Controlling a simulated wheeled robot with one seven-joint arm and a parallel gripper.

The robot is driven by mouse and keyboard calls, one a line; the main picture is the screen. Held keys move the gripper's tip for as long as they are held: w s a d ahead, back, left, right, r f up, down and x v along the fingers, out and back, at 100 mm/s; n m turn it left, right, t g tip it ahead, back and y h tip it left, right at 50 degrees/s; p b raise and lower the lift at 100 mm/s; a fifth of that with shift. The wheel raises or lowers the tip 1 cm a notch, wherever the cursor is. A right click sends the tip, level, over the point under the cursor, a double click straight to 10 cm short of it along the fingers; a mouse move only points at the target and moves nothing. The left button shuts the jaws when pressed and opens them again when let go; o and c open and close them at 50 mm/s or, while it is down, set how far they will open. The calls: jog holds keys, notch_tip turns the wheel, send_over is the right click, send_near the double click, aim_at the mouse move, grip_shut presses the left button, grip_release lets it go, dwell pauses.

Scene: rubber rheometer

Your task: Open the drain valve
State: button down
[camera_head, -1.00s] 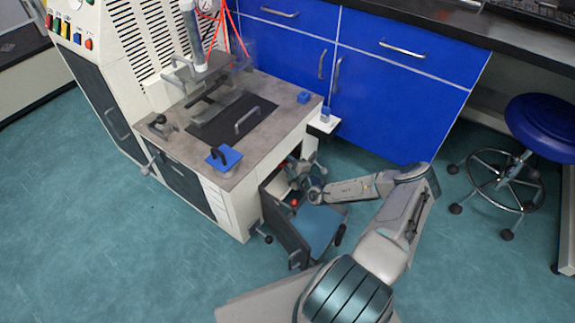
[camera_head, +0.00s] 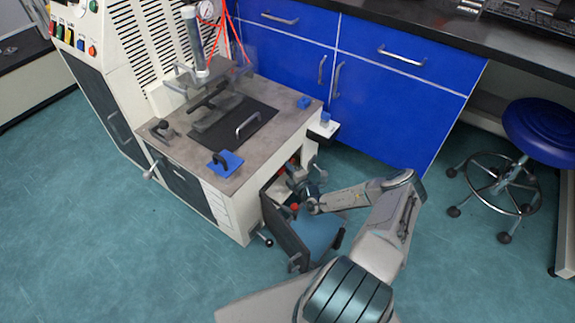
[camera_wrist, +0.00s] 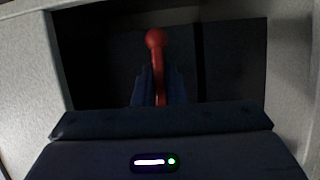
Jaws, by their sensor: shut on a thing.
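The drain valve handle is a red lever (camera_wrist: 158,68) with a round ball end, in the middle of the wrist view. It stands upright there between the two dark fingers of my gripper (camera_wrist: 157,88), which are shut on it below the ball. In the head view my gripper (camera_head: 302,188) is at the open lower compartment on the right side of the rheometer, partly hidden by my wrist. Red parts show by it, one a red knob (camera_head: 294,207); I cannot tell which is the gripped lever. The valve body is hidden.
The compartment's dark door (camera_head: 283,232) stands open in front, close to my arm. Pale compartment walls (camera_wrist: 28,80) flank the gripper. A small white shelf (camera_head: 323,129) juts out above. Blue cabinets (camera_head: 400,95) stand behind; a blue stool (camera_head: 540,125) is at right.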

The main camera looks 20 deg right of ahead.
jog(key=shift+n, duration=0.3)
jog(key=c, duration=1.5)
grip_release()
jog(key=s+d+p, duration=0.1)
jog(key=s, duration=0.3)
jog(key=s+p, duration=0.1)
jog(key=s, duration=0.4)
jog(key=s+d+p, duration=0.1)
jog(key=s, duration=0.3)
jog(key=shift+s+d+p, duration=0.25)
jog(key=shift+d+p, duration=0.05)
jog(key=shift+p, duration=0.1)
